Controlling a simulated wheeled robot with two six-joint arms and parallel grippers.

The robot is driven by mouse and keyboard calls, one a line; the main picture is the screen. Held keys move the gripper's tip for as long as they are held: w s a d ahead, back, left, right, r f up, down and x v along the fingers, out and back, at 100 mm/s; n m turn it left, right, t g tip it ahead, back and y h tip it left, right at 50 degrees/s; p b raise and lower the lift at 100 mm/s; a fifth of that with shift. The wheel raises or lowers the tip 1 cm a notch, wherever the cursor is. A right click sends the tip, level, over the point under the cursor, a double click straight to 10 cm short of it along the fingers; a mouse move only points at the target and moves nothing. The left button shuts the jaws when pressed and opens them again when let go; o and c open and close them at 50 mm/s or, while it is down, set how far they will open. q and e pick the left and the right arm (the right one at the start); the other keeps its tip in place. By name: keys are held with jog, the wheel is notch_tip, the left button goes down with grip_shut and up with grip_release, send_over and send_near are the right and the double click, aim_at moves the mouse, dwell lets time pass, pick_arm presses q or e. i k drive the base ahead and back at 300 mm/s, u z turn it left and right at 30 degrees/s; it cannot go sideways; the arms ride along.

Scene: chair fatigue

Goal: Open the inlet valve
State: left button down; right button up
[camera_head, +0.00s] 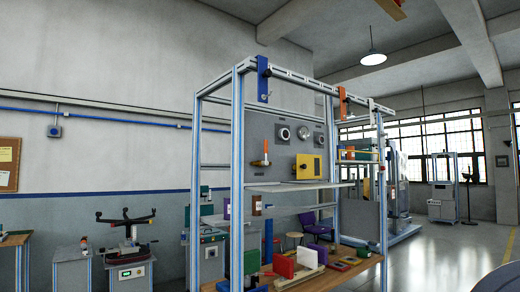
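A grey upright panel (281,178) is set in a blue-and-silver frame (238,150). A small fitting with an upright orange handle (266,147) is on the panel's left part, above a narrow shelf. It looks like a valve, but I cannot tell whether it is the inlet valve or whether it is open. Round dial-like parts (283,134) and a yellow box (308,167) are also on the panel. Another small orange part (350,152) shows at the frame's right side, too small to make out. Neither of my grippers is in view.
A wooden bench top (345,268) below the panel holds several coloured blocks and parts. A machine with black arms (128,235) stands at left. A purple chair (312,225) is behind the frame. Open shiny floor (440,252) lies to the right.

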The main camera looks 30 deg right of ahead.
aim_at(266, 152)
jog(key=z, duration=0.7)
jog(key=i, duration=0.85)
jog(key=z, duration=0.85)
